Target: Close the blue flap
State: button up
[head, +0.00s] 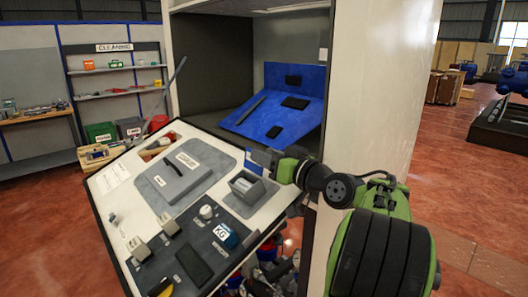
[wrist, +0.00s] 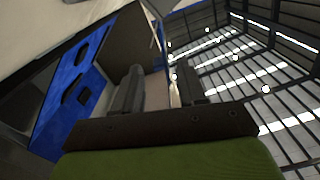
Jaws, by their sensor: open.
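The blue flap (head: 280,108) is a blue panel with several dark pieces on it, lying sloped inside the open cabinet in the head view, its front edge low.
The tilted white control panel (head: 120,178) with a grey lid, knobs and small boxes juts out in front of the cabinet. The cabinet's white side wall (head: 375,90) stands right beside my arm.

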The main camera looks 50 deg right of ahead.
jog(key=shift+w+d, duration=0.1)
jog(key=shift+w, duration=0.55)
jog(key=shift+c, duration=0.4)
grip_shut()
